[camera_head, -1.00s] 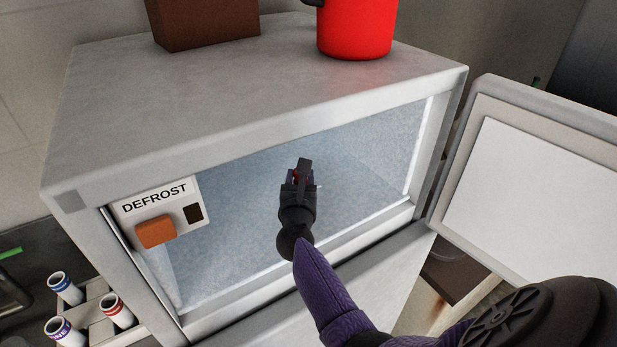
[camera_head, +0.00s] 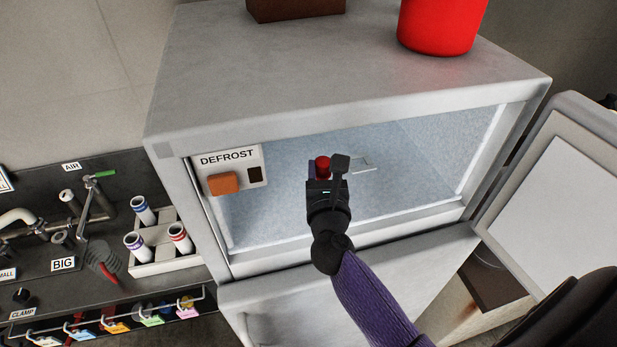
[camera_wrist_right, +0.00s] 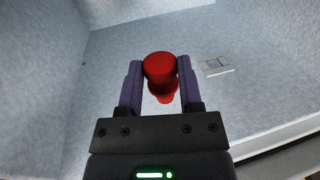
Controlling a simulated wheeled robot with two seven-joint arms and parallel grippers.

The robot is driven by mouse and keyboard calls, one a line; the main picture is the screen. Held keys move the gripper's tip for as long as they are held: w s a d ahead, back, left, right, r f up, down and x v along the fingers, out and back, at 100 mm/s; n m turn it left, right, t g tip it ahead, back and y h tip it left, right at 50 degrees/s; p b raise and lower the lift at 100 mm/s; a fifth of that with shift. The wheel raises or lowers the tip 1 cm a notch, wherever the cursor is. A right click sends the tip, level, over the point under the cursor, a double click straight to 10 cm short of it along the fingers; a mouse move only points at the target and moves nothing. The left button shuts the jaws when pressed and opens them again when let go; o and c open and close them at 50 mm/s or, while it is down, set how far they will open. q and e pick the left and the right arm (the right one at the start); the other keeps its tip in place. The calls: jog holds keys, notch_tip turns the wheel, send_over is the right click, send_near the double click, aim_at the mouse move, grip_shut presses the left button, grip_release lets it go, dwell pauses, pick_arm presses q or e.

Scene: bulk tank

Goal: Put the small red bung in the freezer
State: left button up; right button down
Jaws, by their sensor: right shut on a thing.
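The small red bung (camera_wrist_right: 160,72) is held between the fingers of my right gripper (camera_wrist_right: 160,85) in the wrist view. In the head view the bung (camera_head: 322,167) shows at the tip of my right gripper (camera_head: 326,172). The gripper is shut on it at the opening of the freezer (camera_head: 400,180), in front of the frosty interior. The bung appears above the freezer floor; the exact gap is hard to tell. The freezer door (camera_head: 565,200) stands open on the right. My left gripper is not in view.
A DEFROST panel (camera_head: 229,158) with an orange button is at the opening's left edge. A red pot (camera_head: 437,25) and a brown box (camera_head: 295,8) stand on the freezer top. A rack (camera_head: 165,262) with labelled tubes and a tap bench are at left. A small outlined patch (camera_wrist_right: 214,66) lies inside.

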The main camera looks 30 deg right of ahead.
jog(key=shift+a+f+y+b, duration=0.2)
jog(key=shift+f+b, duration=0.15)
jog(key=shift+f, duration=0.2)
jog(key=shift+a+f+y+b, duration=0.1)
jog(key=shift+a+f+b, duration=0.05)
jog(key=shift+f+b, duration=0.3)
jog(key=f+b, duration=0.2)
jog(key=f, duration=0.1)
jog(key=s+f+b, duration=0.1)
jog(key=f, duration=0.1)
jog(key=shift+a+f, duration=0.15)
jog(key=shift+a, duration=0.25)
jog(key=shift+w+d+f+b, duration=0.1)
jog(key=shift+f+b, duration=0.2)
jog(key=shift+f, duration=0.35)
jog(key=shift+w+d+f+b, duration=0.1)
jog(key=shift+f+b, duration=0.2)
jog(key=shift+f, duration=0.3)
jog(key=shift+s+a+r, duration=0.1)
jog(key=shift+r, duration=0.1)
jog(key=shift+f, duration=0.2)
jog(key=shift+c, duration=1.3)
grip_release()
